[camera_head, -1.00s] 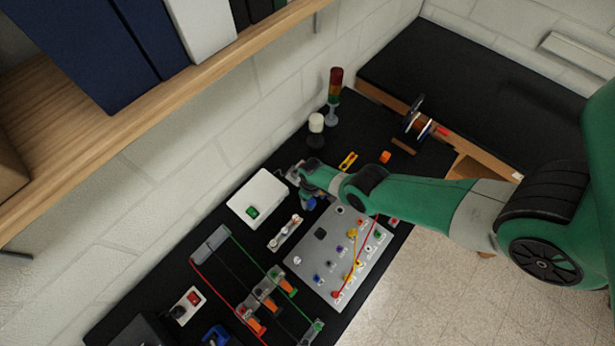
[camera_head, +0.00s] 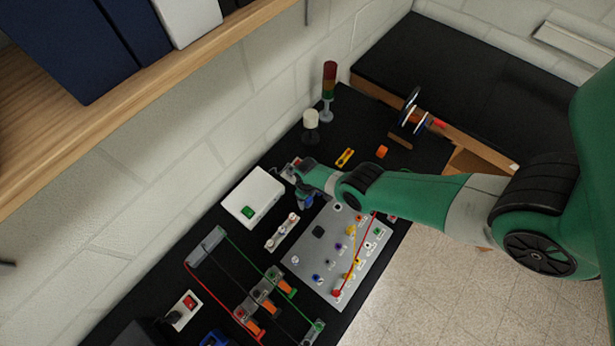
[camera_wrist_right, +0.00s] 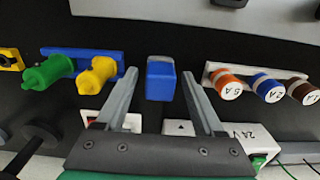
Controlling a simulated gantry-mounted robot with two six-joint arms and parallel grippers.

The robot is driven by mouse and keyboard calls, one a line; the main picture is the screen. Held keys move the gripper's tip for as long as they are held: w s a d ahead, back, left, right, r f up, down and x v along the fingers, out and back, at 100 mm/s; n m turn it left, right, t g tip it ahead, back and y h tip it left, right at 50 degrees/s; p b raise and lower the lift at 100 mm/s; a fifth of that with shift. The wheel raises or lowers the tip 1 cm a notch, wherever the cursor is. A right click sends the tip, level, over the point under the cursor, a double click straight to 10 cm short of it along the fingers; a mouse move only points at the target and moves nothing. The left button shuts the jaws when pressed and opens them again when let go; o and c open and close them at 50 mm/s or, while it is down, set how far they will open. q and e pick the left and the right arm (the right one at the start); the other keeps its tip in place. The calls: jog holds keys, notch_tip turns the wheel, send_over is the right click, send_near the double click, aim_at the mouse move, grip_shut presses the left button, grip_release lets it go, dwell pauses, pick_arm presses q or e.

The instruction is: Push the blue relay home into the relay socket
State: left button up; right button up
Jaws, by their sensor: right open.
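The blue relay (camera_wrist_right: 160,78) is a small blue block in the right wrist view, standing on the black surface between and just ahead of my fingertips. My right gripper (camera_wrist_right: 159,78) is open, with one finger on each side of the relay and a gap showing at both sides. The relay socket cannot be made out. In the head view my right gripper (camera_head: 297,172) is at the end of the green arm beside the white box, and its fingers are too small to read. My left gripper is not in view.
A row of labelled fuses (camera_wrist_right: 265,86) lies right of the relay; a blue strip with green and yellow plugs (camera_wrist_right: 80,69) lies left. A white box with a green button (camera_head: 253,197) and a grey panel with knobs (camera_head: 343,250) flank the arm. A signal tower (camera_head: 328,90) stands behind.

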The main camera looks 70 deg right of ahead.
grip_shut()
dwell(0.4)
jog(key=shift+r+p, duration=3)
jog(key=shift+r, duration=0.05)
